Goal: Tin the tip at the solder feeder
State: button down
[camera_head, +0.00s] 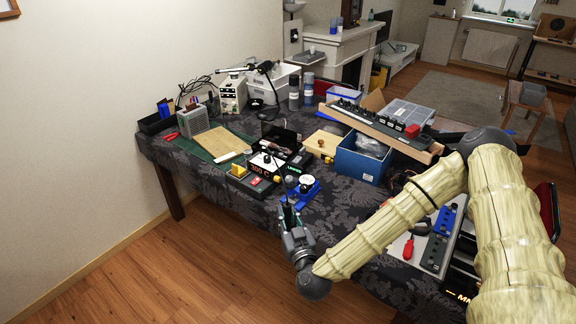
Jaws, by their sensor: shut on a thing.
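The blue solder feeder (308,187) with a round dark and white spool stands near the table's front edge, in the middle of the head view. My gripper (289,212) is just in front of it and to its left, pointing up at the table in the picture. It is shut on a thin tool, which seems to be the soldering iron. The iron is very small here and mostly hidden by the fingers. I cannot tell whether its tip touches the feeder. The black soldering station (264,164) with a lit red display stands behind and to the left.
A yellow sponge (238,170) sits left of the station. A green mat with a tan board (211,141) lies farther left. A blue bin (361,159) and a long panel box (375,122) stand to the right. A red-handled screwdriver (408,248) lies near my arm.

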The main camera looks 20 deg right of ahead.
jog(key=w+d+f+b, duration=0.1)
jog(key=w+f+b, duration=0.2)
jog(key=w+b, duration=0.3)
jog(key=w+d+f+b, duration=0.2)
jog(key=w+b, duration=0.4)
jog(key=w, duration=0.1)
jog(key=w+d+r+m+t+h+b, duration=0.1)
jog(key=w+d+r+m+h+b, duration=0.2)
jog(key=w+d+r+b, duration=0.65)
notch_tip(320, 180, down, 8)
jog(key=a+b, duration=0.1)
jog(key=b, duration=0.4)
jog(key=shift+w+a+b, duration=0.15)
jog(key=shift+b, duration=0.15)
jog(key=shift+f+b, duration=0.3)
jog(key=shift+f, duration=0.2)
dwell(0.6)
